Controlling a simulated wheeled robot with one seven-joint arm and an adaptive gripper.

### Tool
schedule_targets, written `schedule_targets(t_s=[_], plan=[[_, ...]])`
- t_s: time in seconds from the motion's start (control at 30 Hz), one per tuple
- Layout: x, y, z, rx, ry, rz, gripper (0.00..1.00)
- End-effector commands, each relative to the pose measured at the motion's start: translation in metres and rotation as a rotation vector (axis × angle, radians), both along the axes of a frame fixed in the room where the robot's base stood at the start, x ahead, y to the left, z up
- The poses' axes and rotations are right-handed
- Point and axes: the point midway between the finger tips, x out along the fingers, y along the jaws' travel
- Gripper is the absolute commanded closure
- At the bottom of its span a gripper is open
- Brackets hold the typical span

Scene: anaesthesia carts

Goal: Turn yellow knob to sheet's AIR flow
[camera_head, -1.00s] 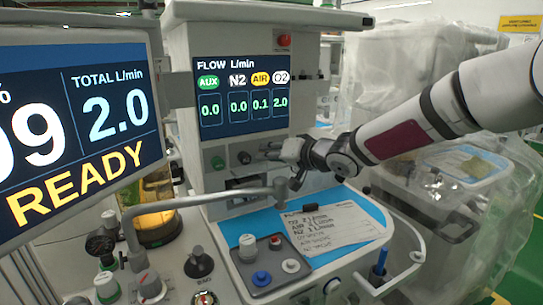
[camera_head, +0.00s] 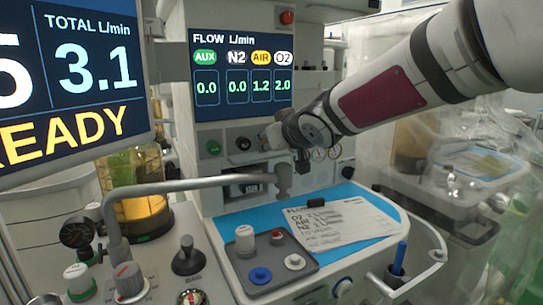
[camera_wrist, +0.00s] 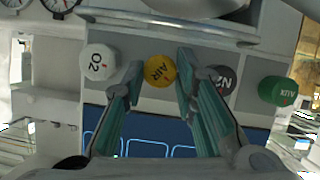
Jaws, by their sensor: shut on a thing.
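The yellow AIR knob (camera_wrist: 160,71) sits between my fingertips in the wrist view, turned so its label is tilted. My gripper (camera_wrist: 160,76) is shut on it; the head view shows my gripper (camera_head: 271,138) at the knob row, hiding the yellow knob. The flow display (camera_head: 241,75) reads AUX 0.0, N2 0.0, AIR 1.2 and O2 2.0. The flow sheet (camera_head: 340,226) lies on the blue work surface, with handwritten O2, AIR and N2 lines; its numbers are too small to read surely.
In the wrist view, the white O2 knob (camera_wrist: 98,62) and black N2 knob (camera_wrist: 220,80) flank the fingers closely. The green AUX knob (camera_wrist: 278,91) is farther right. A grey pipe (camera_head: 190,184) crosses below the panel. The left monitor (camera_head: 75,80) shows total 3.1.

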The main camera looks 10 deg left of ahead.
Motion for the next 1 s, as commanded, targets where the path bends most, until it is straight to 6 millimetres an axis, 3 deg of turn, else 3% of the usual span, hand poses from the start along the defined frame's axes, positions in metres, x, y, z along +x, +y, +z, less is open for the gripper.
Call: schedule_targets(t_s=[1.0], plan=[[-0.0033, 0.0054, -0.0069, -0.519, -0.351, 0.002, 1.0]])
